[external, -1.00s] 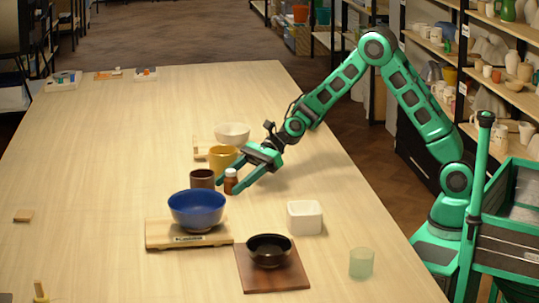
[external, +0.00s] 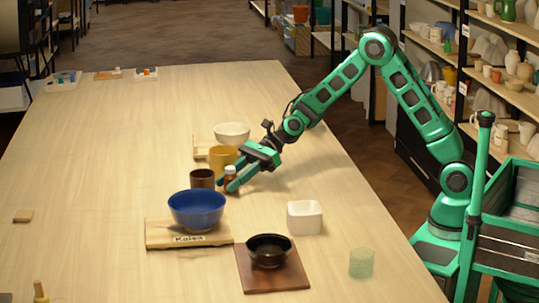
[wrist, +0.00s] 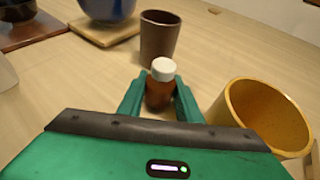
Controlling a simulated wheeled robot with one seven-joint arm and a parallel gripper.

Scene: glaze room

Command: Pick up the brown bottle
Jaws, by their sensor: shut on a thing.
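The brown bottle (wrist: 158,94) has a white cap and stands upright between the two green fingers of my gripper (wrist: 160,100) in the wrist view. In the external view the bottle (external: 230,173) shows partly behind a finger, at table level. My gripper (external: 230,183) is shut on it, with one finger on each side. Whether the bottle's base touches the table is hard to tell.
A dark brown cup (external: 203,179) stands close beside the bottle, and a yellow pot (external: 222,157) is just behind. A blue bowl (external: 197,209) on a board, a black bowl (external: 269,251), a white square pot (external: 304,218) and a green glass (external: 361,263) stand nearer.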

